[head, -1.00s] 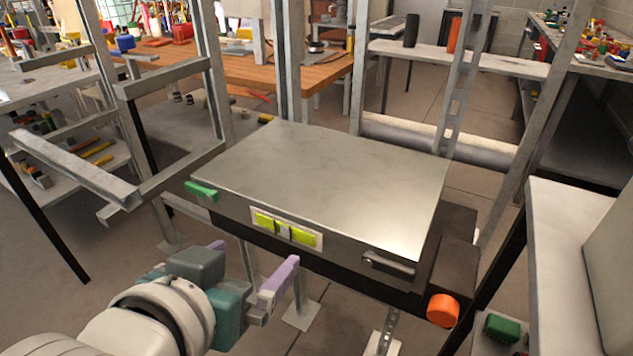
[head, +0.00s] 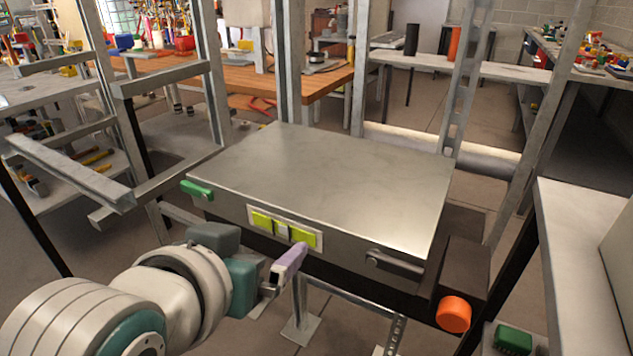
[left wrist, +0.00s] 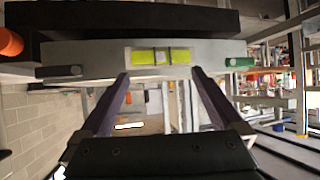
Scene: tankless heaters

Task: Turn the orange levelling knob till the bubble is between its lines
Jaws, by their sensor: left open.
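The orange levelling knob (head: 453,314) sits at the lower right front corner of the metal-topped unit (head: 330,185); it also shows at the left edge of the left wrist view (left wrist: 10,42). The yellow-green bubble vial (head: 262,222) is set in a pale frame on the unit's front face, and it shows in the left wrist view (left wrist: 150,57). A pale patch shows near its middle, but I cannot tell the bubble from the lines. My left gripper (head: 284,270) is open and empty, just in front of the unit below the vial, well left of the knob. My right gripper is out of view.
A green handle (head: 197,189) is on the unit's left front and a grey handle (head: 394,264) on its right front. Metal posts (head: 215,75) stand around the unit. A pale bench (head: 580,225) is close on the right, with a green object (head: 514,339) below.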

